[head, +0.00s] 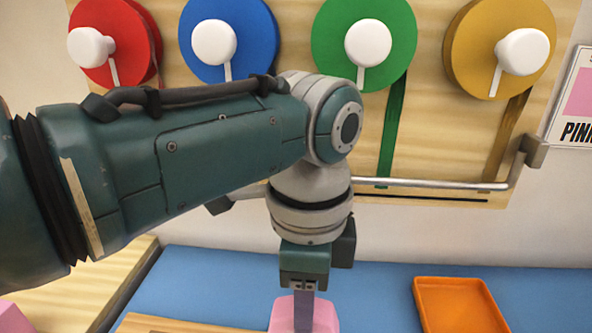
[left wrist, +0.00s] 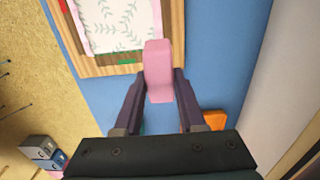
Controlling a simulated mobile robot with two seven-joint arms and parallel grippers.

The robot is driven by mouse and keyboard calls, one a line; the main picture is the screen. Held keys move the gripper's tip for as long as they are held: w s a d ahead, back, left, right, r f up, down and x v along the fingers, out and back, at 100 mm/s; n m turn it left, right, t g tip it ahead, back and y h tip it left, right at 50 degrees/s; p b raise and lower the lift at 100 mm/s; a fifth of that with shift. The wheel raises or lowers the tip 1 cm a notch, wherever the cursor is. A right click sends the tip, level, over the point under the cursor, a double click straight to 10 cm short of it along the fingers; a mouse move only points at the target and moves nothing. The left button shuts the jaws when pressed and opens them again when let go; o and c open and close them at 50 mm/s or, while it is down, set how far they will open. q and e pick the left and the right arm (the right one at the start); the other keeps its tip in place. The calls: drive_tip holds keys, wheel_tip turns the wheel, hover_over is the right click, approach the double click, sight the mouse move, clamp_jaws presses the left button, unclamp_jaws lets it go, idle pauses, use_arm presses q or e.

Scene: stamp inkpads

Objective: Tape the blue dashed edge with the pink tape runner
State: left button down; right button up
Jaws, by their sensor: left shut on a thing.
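My left gripper (head: 303,298) points down and is shut on the pink tape runner (head: 323,318). In the left wrist view the pink tape runner (left wrist: 158,65) sits between the two dark fingers (left wrist: 160,80). Its far end overlaps the lower right corner of a wooden board (left wrist: 178,25). A white sheet with a leaf pattern (left wrist: 115,22) lies on this board, with a green strip (left wrist: 127,61) along its near side. I cannot make out the blue dashed edge. Whether the runner touches the sheet or board is unclear. My right gripper is out of view.
An orange tray (head: 460,305) lies on the blue mat (head: 390,290) to the right. Red, blue, green and yellow rolls (head: 400,20) hang on a wooden back panel above a metal rail (head: 430,184). Small blocks (left wrist: 42,150) stand at the left wrist view's lower left.

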use_arm(q)
drive_tip(key=shift+f+b, duration=2.4)
drive_tip(key=shift+f, duration=0.4)
drive_tip(key=shift+f+b, duration=0.7)
drive_tip(key=shift+f, duration=0.05)
drive_tip(key=shift+a+r+p, duration=0.15)
drive_tip(key=shift+a+p, duration=0.75)
drive_tip(key=shift+w+a+p, duration=0.15)
drive_tip(key=shift+a+p, duration=0.35)
drive_tip(key=shift+a, duration=0.4)
drive_tip(key=shift+a, duration=0.1)
